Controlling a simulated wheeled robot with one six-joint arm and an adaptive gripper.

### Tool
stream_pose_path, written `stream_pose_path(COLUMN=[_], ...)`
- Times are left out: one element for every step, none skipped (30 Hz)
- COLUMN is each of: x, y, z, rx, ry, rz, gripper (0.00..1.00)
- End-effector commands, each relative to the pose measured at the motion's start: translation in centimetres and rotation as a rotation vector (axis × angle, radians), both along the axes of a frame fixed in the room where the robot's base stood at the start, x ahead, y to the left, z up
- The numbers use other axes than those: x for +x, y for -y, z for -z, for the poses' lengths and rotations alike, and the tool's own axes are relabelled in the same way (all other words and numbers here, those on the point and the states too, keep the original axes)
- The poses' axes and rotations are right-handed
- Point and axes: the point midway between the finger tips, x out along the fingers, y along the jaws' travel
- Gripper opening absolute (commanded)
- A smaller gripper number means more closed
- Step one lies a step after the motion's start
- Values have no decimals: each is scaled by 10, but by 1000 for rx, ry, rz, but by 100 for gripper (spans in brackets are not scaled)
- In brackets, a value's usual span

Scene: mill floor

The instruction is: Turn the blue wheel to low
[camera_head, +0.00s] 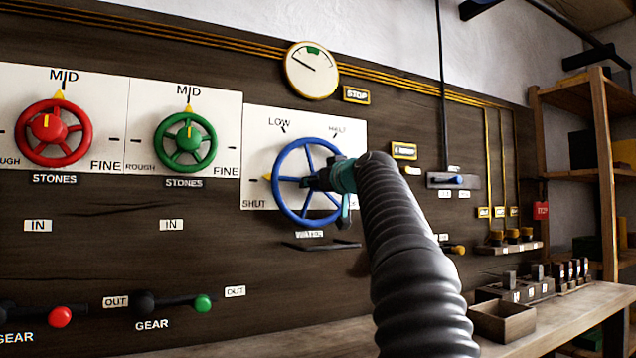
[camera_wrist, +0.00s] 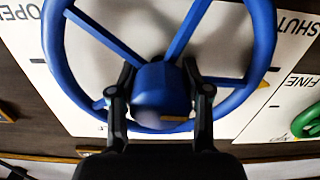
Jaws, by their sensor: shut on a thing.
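The blue wheel (camera_head: 290,179) is mounted on a white plate (camera_head: 258,135) marked SHUT at lower left, LOW at upper left and HALF at upper right. Its yellow pointer (camera_head: 266,178) points left, just above the word SHUT and well below LOW. My gripper (camera_head: 322,180) reaches the wheel from the right and hides part of its hub. In the wrist view my gripper (camera_wrist: 160,108) has a finger on each side of the blue hub (camera_wrist: 163,85) and is shut on it. The rim and spokes of the wheel (camera_wrist: 258,75) surround the fingers.
A red wheel (camera_head: 45,133) and a green wheel (camera_head: 186,140) sit on plates to the left, both pointers at MID. A round gauge (camera_head: 312,71) hangs above. A bench (camera_head: 560,308) with a wooden box (camera_head: 502,322) runs below right. My arm covers the lower middle.

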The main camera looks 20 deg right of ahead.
Motion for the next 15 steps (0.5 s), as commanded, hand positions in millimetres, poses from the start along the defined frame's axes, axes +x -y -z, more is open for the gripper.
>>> stream_pose_path(x=[0,0,0,0,0,0,0,0,0,0,0,0,0,0,0], y=[1,0,0,0,0,0,-1,-1,-1,-1,-1,-1,-1,-1,-1], z=[-1,-1,-1,-1,-1,-1,-1,-2,-2,-2,-2,-2,-2,-2,-1], rx=[24,40,67,88,111,144,170,196,233,262,291,329,357,385,424], ry=[0,-1,-2,-3,-4,-5,-6,-6,-7,-9,-9,-11,-11,-12,-14], rz=[2,2,1,1,1,0,0,0,-1,-1,-1,0,0,-1,-1], gripper=[13,13,13,13,13,13,13,13,13,13,13,13,13,13,13])
